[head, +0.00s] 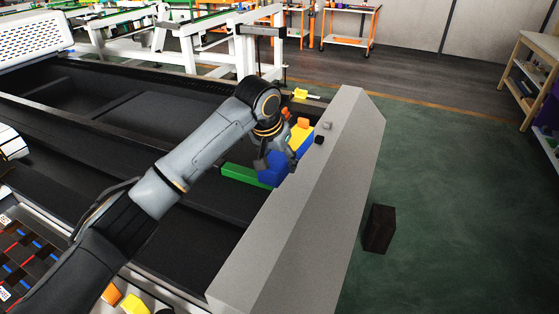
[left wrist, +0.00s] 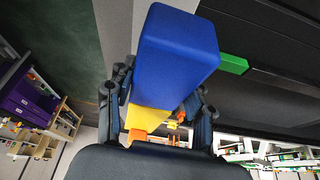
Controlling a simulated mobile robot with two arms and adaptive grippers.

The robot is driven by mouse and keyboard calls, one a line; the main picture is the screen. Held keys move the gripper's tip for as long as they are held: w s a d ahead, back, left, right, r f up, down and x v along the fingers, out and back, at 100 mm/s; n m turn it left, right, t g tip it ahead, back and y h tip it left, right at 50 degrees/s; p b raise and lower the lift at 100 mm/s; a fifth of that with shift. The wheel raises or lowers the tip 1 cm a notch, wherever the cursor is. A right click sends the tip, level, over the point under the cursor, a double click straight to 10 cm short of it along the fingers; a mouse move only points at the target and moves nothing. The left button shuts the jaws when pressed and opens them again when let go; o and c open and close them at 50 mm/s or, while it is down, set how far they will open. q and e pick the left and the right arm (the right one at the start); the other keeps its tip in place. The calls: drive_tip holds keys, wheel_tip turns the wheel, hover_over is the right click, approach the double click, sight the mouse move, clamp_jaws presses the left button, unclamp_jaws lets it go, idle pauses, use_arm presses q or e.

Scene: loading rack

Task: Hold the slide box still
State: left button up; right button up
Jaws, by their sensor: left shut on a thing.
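A blue box (head: 273,168) is at my left gripper (head: 266,158), beside the inner side of the long grey wall. In the left wrist view the blue box (left wrist: 178,48) fills the space in front of my left gripper (left wrist: 160,88), whose fingers are shut on it from both sides. A yellow part (left wrist: 147,118) with orange bits shows behind the blue box, between the fingers. In the head view a yellow piece (head: 300,136) with orange and blue parts lies just beyond the gripper. I cannot tell whether it joins the box. The right gripper is not in view.
A green bar (head: 245,175) lies left of the blue box. The grey wall (head: 318,190) runs along the right, with small dark and grey blocks on top. A dark block (head: 380,229) stands beyond it, on open green floor. Dark channels (head: 110,115) lie to the left.

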sight(282, 203)
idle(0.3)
use_arm(q)
drive_tip(key=shift+f+b, duration=1.25)
drive_tip(key=shift+f, duration=5.15)
